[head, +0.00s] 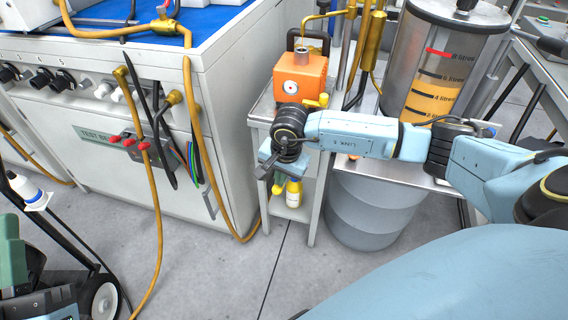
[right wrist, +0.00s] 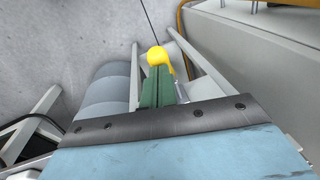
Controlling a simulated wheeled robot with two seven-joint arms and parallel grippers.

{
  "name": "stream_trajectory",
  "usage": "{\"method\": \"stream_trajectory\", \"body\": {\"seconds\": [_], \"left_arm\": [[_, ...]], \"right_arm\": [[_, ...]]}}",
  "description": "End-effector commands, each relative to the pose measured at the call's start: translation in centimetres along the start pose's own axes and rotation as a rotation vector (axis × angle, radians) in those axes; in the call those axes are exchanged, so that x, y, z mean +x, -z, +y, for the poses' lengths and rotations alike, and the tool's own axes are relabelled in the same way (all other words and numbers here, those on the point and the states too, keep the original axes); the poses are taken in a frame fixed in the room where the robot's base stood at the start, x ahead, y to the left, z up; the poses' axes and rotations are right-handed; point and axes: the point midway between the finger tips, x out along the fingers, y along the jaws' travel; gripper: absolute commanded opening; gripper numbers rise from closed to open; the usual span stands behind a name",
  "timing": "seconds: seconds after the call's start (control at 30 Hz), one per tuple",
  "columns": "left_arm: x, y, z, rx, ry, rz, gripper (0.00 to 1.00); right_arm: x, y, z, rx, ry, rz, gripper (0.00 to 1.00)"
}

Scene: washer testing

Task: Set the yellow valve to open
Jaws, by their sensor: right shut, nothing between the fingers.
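The yellow valve lever (head: 318,101) sits at the lower right of an orange box with a round gauge (head: 300,78), on the small grey stand. My right gripper (head: 264,171) is below and left of the lever, in front of the stand, and apart from it. In the right wrist view its green fingers (right wrist: 157,85) are shut together with nothing held. My left gripper is not in view.
A grey drum (head: 372,208) and a clear tank (head: 440,65) are to the right. The test bench (head: 225,90) with hanging orange hoses is left. The floor in front is partly clear.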

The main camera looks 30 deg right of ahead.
Motion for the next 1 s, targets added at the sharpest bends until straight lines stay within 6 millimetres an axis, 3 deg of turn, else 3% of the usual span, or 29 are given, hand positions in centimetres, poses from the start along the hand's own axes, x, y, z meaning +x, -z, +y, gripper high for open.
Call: {"method": "stream_trajectory", "body": {"seconds": [0.17, 0.47, 0.7, 1.0], "left_arm": [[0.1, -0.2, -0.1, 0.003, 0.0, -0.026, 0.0], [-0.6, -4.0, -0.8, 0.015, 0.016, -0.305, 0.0], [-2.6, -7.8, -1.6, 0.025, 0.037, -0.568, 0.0], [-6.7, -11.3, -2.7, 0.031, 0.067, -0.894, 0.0]], "right_arm": [[0.0, -0.3, 0.3, -0.003, -0.008, -0.01, 0.0], [-2.4, 0.9, 0.2, 0.0, -0.003, -0.003, 0.0], [-4.1, 1.7, 0.3, 0.003, 0.0, 0.001, 0.0], [-7.1, 0.5, 0.4, 0.002, 0.001, 0.001, 0.0]]}}
